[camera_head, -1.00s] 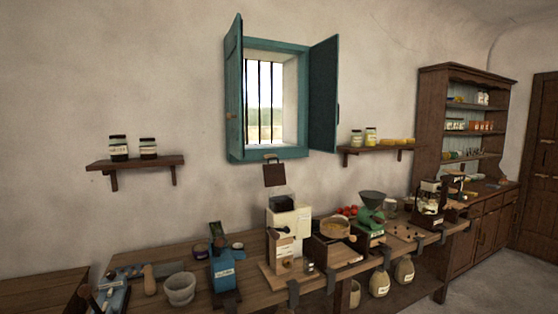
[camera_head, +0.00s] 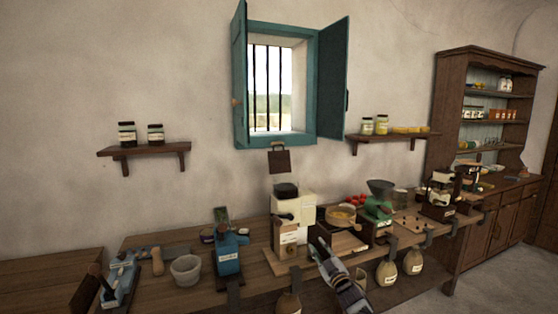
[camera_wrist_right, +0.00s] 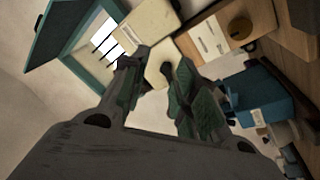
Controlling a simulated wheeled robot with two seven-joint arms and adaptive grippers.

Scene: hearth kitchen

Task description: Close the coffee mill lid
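Several mill-like machines stand on the wooden bench, and I cannot tell for sure which is the coffee mill. A cream and wood mill (camera_head: 288,235) with a dark crank stands near the middle. A blue labelled machine (camera_head: 228,258) stands to its left, with a dark greenish panel (camera_head: 220,215) upright at its top. A green machine with a funnel (camera_head: 378,207) stands to the right. My right gripper (camera_head: 318,246) is open and empty, in front of the bench near the cream mill. Its parted fingers also show in the right wrist view (camera_wrist_right: 160,68). My left gripper is not in view.
A stone mortar (camera_head: 186,270) and blue tool (camera_head: 120,280) are at the bench's left. A round sieve-like bowl (camera_head: 341,216) sits right of the cream mill. Jars (camera_head: 386,272) hang below the front edge. A shuttered window (camera_head: 270,90) is above.

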